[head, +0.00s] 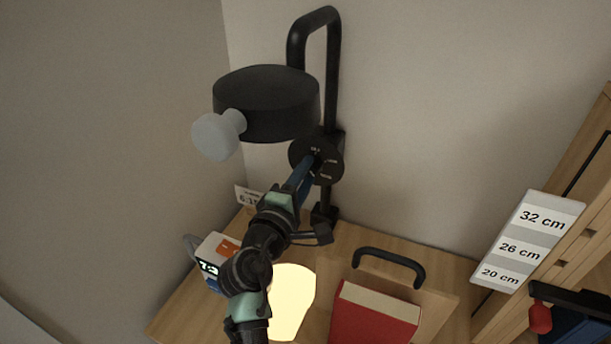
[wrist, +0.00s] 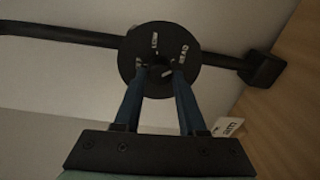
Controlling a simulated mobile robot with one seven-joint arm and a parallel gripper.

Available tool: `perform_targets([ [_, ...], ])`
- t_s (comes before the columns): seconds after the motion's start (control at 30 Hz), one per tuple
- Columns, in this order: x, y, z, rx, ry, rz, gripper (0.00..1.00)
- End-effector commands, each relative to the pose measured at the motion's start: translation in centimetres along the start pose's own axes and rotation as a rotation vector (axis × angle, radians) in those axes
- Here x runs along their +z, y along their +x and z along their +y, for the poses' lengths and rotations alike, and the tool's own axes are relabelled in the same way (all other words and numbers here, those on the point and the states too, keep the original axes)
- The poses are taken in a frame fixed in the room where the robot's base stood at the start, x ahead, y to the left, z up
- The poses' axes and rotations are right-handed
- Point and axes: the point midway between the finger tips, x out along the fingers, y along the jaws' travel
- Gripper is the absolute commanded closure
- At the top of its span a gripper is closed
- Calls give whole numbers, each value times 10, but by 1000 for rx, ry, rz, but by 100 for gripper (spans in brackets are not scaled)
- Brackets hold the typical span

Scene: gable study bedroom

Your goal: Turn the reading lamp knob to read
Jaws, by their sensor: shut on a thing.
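The reading lamp is black, with a round shade (head: 265,100) on a bent tube fixed to the wall. Its round black dial plate (head: 330,165) sits low on the tube. In the wrist view the dial plate (wrist: 158,35) carries white labels; LOW is at the top and READ at the upper right. The small dark knob (wrist: 160,72) at its middle shows a pale mark. My gripper (head: 311,162) reaches up to the dial. In the wrist view its two blue fingers (wrist: 159,76) are shut on the knob, one on each side. The fingertips partly hide it, so I cannot tell its setting.
A pale grey knob (head: 215,136) sticks out from the shade's left side. A white box (head: 212,258) stands left of my arm. A height scale (head: 526,240) is at right.

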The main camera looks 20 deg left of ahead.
Motion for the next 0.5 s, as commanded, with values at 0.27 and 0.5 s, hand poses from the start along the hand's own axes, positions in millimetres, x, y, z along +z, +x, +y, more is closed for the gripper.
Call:
perform_targets([
  [0.27, 1, 0, 0, 0, 2, -1, 49],
  [0.5, 0, 0, 0, 0, 1, -1, 30],
])
